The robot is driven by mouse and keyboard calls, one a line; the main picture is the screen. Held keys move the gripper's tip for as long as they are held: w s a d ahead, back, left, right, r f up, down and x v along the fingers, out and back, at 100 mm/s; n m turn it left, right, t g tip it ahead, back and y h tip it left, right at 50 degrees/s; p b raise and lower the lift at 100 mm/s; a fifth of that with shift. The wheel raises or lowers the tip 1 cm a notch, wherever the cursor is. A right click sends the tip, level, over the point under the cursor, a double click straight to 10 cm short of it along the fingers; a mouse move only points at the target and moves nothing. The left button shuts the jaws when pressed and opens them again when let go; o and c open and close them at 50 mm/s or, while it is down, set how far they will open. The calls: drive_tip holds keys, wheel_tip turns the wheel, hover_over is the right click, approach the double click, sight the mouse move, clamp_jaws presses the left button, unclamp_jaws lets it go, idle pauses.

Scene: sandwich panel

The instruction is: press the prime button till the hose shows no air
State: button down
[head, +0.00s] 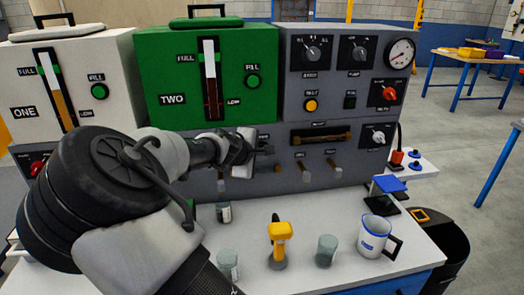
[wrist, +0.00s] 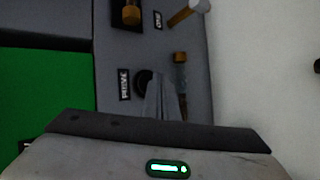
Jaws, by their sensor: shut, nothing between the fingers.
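The PRIME label (wrist: 124,84) and the round black prime button (wrist: 143,79) show in the wrist view, the button partly covered by my fingers. My gripper (wrist: 164,90) is shut and empty, its tips at the button; I cannot tell whether they touch it. In the head view my gripper (head: 246,148) is at the grey lower panel below the green tank, hiding the button. A dark window with a brown tube (head: 320,135), perhaps the hose, lies to its right, and its brown end (wrist: 131,12) shows in the wrist view. Air in it cannot be made out.
Small taps (head: 305,172) hang below the window. The white counter (head: 300,218) holds grey cups (head: 326,250), a yellow hand tool (head: 280,240) and a white-blue jug (head: 375,235). Tank TWO (head: 180,75) is green; tank ONE (head: 70,80) is white. A black bin (head: 445,245) stands at right.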

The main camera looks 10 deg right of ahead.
drive_tip(key=shift+s, duration=0.1)
drive_tip(key=shift+s+p, duration=0.35)
drive_tip(key=shift+s, duration=2.05)
idle(1.3)
